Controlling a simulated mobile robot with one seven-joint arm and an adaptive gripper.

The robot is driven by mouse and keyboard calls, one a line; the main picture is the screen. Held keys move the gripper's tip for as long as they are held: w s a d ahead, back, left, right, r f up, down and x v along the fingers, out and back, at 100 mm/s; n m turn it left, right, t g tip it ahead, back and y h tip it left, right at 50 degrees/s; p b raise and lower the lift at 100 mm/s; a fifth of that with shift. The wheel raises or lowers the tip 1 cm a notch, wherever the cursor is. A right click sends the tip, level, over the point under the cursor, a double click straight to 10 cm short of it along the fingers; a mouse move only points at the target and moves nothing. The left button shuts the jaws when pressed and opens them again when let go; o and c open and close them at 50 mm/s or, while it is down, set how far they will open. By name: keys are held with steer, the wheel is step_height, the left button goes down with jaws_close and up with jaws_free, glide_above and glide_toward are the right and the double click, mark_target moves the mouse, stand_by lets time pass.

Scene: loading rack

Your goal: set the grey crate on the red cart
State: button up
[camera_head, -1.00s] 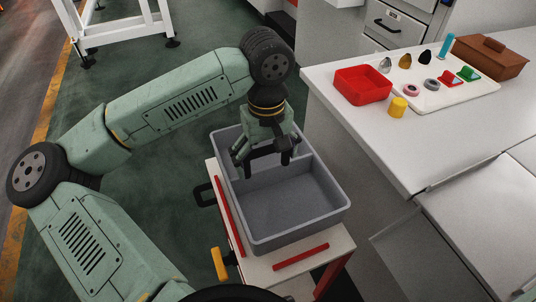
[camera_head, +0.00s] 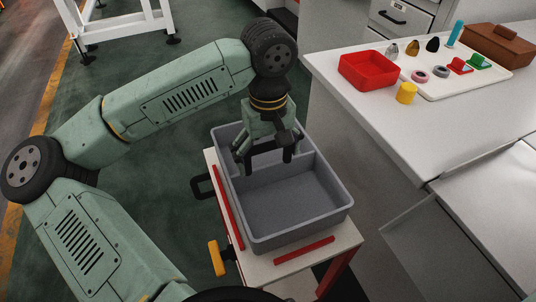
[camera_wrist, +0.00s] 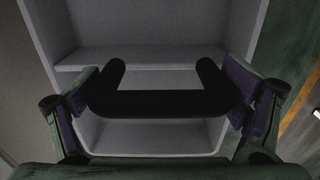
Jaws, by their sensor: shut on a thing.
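The grey crate (camera_head: 300,238) is an open box with a dividing wall and a dark handle (camera_wrist: 160,103) across it. It sits upright over the white top of the red cart (camera_head: 258,278), inside the red strips on its left and front edges. I cannot tell for certain whether its base touches the top. My gripper (camera_head: 268,158) points down into the crate and is shut on the handle. In the wrist view the two fingers (camera_wrist: 163,100) press the handle's ends. The crate hides most of the cart top.
A white table (camera_head: 400,135) stands to the right with a red bin (camera_head: 368,72), a yellow cylinder (camera_head: 407,93), a white tray (camera_head: 490,84) of small parts and a brown box (camera_head: 498,48). The cart has a yellow-ended lever (camera_head: 216,258) and black handle (camera_head: 202,187) at left.

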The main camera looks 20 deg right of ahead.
steer(key=shift+f+b, duration=1.4)
steer(key=shift+b, duration=0.15)
steer(key=o, duration=1.7)
steer(key=shift+r, duration=0.1)
